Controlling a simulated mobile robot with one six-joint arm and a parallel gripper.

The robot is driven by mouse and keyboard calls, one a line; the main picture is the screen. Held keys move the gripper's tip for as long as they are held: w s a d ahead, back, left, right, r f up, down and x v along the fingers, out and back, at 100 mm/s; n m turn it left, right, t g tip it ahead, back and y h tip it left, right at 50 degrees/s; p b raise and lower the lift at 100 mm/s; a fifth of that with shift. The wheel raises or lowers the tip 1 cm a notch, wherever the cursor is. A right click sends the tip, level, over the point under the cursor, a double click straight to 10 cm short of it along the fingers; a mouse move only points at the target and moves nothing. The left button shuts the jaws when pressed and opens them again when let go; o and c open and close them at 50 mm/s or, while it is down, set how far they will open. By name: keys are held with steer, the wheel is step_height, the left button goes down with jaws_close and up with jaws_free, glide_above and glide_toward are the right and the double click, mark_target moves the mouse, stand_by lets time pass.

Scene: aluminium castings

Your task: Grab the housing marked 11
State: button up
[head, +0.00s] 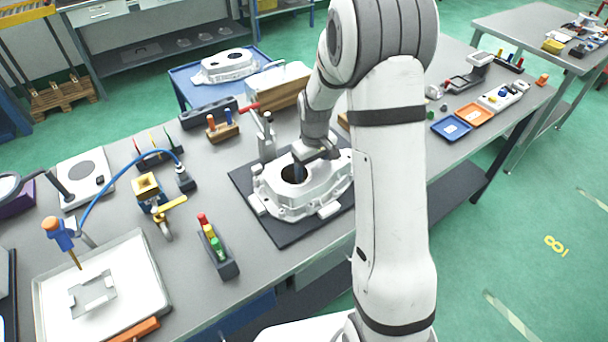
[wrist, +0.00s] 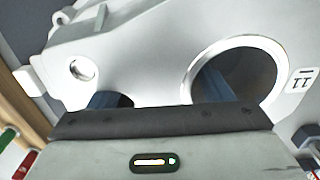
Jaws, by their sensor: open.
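The housing marked 11 (head: 318,197) is a silver-grey casting with a large round bore, lying on a dark mat on the bench. In the wrist view the housing (wrist: 150,45) fills most of the picture, and its mark 11 shows upside down beside the bore at the right. My gripper (head: 303,168) is over the housing, pointing down. It is open. In the wrist view its two dark fingers (wrist: 158,92) are apart: the right one shows in the bore, the left one at the casting's near edge. The fingertips are hidden, so I cannot tell if they touch the metal.
A clamp-like stand with a red handle (head: 250,107) rises close behind the housing. A second casting (head: 223,65) sits on a blue cart behind the bench. A block with coloured plugs (head: 217,246) and a white tray (head: 150,285) stand left. The dark mat (head: 285,238) has bare margin in front.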

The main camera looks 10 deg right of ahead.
steer(key=shift+c, duration=0.5)
jaws_close()
stand_by(0.3)
steer(key=shift+r, duration=0.1)
